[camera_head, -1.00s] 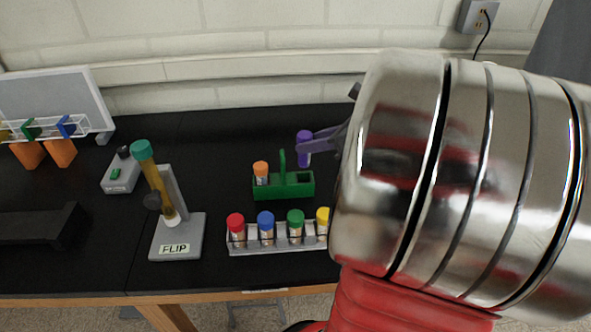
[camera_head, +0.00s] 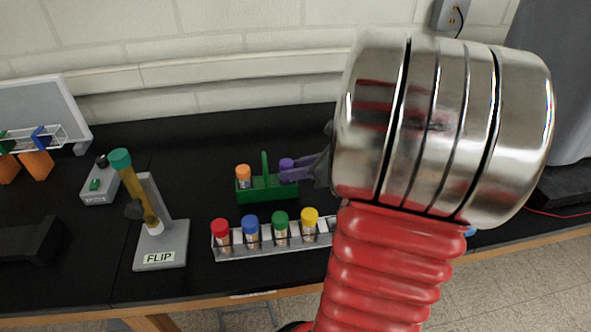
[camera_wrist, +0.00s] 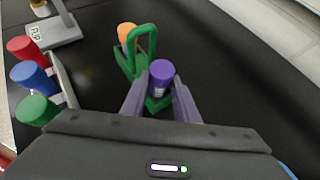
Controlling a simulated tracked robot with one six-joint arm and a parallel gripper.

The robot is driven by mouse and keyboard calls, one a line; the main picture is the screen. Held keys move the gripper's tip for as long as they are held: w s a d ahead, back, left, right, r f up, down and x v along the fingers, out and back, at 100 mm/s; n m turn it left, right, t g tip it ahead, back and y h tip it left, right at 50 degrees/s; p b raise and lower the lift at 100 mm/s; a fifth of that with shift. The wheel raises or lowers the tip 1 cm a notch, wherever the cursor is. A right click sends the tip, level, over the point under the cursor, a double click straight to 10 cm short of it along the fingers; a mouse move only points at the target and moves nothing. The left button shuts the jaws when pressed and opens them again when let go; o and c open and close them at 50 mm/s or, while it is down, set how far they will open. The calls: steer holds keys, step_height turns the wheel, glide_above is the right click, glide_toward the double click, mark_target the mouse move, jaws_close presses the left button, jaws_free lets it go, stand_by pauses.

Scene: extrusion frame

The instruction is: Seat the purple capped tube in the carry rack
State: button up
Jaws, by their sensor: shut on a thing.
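The purple capped tube (camera_wrist: 161,77) is between my gripper's fingers (camera_wrist: 160,98) in the wrist view. My gripper is shut on it. In the head view its purple cap (camera_head: 287,163) shows at the right end of the green carry rack (camera_head: 266,190), with my gripper (camera_head: 300,171) reaching in from the right. The tube appears upright, over or in the right-hand slot. Its lower end is hidden, so I cannot tell how deep it sits. The carry rack has an upright handle and holds an orange capped tube (camera_head: 243,176) at its left end.
A grey rack (camera_head: 282,243) with red, blue, green and yellow capped tubes stands in front of the carry rack. A FLIP stand (camera_head: 163,241) with a teal capped tube is at left. Bare black bench lies behind the carry rack.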

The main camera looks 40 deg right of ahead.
steer(key=shift+f, duration=0.25)
steer(key=shift+f, duration=0.1)
steer(key=o, duration=1)
steer(key=shift+s+d+r, duration=0.1)
steer(key=shift+s+r, duration=0.15)
steer(key=shift+r, duration=0.05)
steer(key=v, duration=1.1)
steer(key=shift+s+r, duration=0.1)
steer(key=shift+s, duration=0.05)
